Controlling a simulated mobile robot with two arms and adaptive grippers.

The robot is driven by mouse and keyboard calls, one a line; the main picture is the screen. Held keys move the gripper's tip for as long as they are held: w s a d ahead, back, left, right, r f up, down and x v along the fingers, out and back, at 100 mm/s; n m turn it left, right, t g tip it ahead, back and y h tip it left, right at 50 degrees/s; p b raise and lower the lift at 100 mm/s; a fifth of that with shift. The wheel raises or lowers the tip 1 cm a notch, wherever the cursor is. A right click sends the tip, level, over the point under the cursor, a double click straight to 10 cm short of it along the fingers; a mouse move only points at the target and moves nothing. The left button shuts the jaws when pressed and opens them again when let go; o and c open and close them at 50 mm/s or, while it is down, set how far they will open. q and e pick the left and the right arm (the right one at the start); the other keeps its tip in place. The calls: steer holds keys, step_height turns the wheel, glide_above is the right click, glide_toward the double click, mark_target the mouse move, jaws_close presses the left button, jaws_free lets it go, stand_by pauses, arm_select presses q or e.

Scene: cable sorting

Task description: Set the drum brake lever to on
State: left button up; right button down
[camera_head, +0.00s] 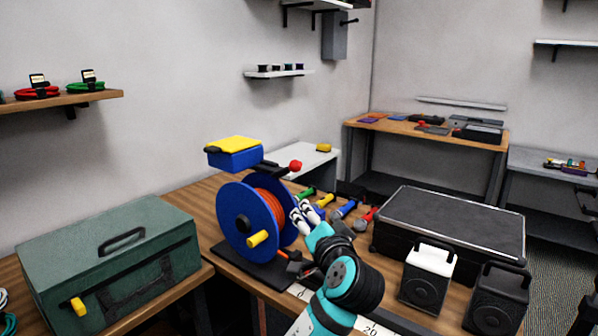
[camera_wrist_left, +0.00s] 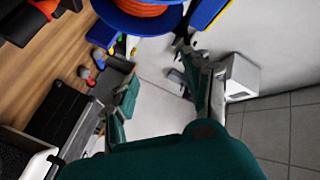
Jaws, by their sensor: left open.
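A blue cable drum (camera_head: 236,211) wound with orange cable (camera_head: 271,206) stands on a black base on the wooden bench, with a yellow crank knob (camera_head: 258,239) on its face. A black lever with a red knob (camera_head: 295,166) shows above the drum, beside a blue box with a yellow top (camera_head: 235,150); I cannot tell which part is the brake lever for sure. My left gripper (camera_head: 304,214) is open and empty just right of the drum, apart from the red knob. In the left wrist view, the drum (camera_wrist_left: 140,18) is at the top edge beyond the open fingers (camera_wrist_left: 157,72). My right gripper is not in view.
Several coloured connectors (camera_head: 345,209) lie right of the drum. A large black case (camera_head: 450,222) and two speaker-like boxes (camera_head: 427,272) stand to the right. A green toolbox (camera_head: 105,262) stands left. A white surface (camera_head: 305,165) lies behind the drum.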

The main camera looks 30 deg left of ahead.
mark_target(291, 168)
arm_select(q)
step_height(291, 168, up, 5)
steer(key=n+y, duration=0.1)
steer(key=y, duration=0.1)
steer(key=p+x, duration=0.2)
steer(key=x, duration=1.5)
steer(key=shift+w, duration=0.35)
steer(key=shift+c, duration=0.4)
jaws_close()
